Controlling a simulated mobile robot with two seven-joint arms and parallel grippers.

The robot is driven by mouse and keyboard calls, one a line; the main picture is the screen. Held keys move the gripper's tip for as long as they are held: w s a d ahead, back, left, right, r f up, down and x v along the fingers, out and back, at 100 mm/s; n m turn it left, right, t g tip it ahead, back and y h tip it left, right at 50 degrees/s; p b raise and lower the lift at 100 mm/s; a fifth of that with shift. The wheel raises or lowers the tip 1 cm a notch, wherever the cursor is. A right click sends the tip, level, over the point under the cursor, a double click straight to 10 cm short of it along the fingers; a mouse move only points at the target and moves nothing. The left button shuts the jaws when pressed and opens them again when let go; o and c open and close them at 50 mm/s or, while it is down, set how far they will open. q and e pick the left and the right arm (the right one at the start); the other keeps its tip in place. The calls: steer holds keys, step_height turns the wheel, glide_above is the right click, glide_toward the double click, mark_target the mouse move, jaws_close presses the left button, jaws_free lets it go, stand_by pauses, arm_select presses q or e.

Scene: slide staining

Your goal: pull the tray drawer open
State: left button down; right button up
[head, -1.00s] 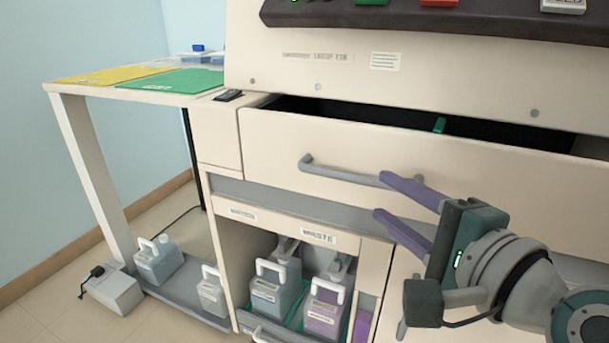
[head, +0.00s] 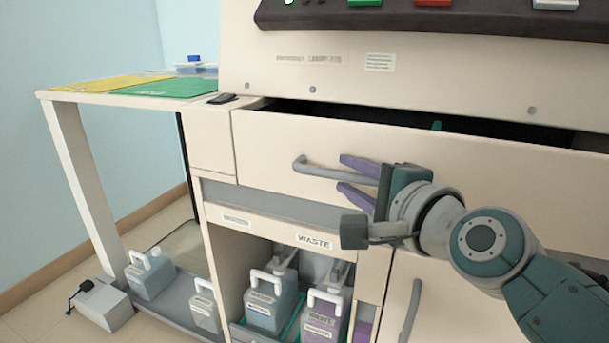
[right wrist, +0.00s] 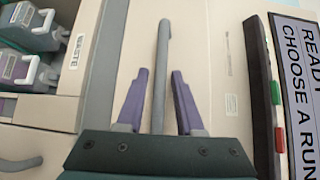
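The tray drawer (head: 480,175) is a wide cream front below the machine's upper panel, with a dark gap along its top showing part of the inside. Its grey bar handle (head: 312,169) sits left of the middle of the front. My right gripper (head: 346,173) is open at the handle, one purple finger above the bar and one below. In the right wrist view, the handle (right wrist: 162,60) runs between the two fingers of the gripper (right wrist: 160,72), with a visible gap on each side. My left gripper is not in view.
Below is an open compartment with a WASTE label (head: 314,241) and several jugs (head: 265,300). A lower door handle (head: 411,310) stands right of it. A side table with a green mat (head: 178,84) is at the left. Buttons line the panel above.

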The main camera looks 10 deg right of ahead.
jaws_close()
stand_by(1.1)
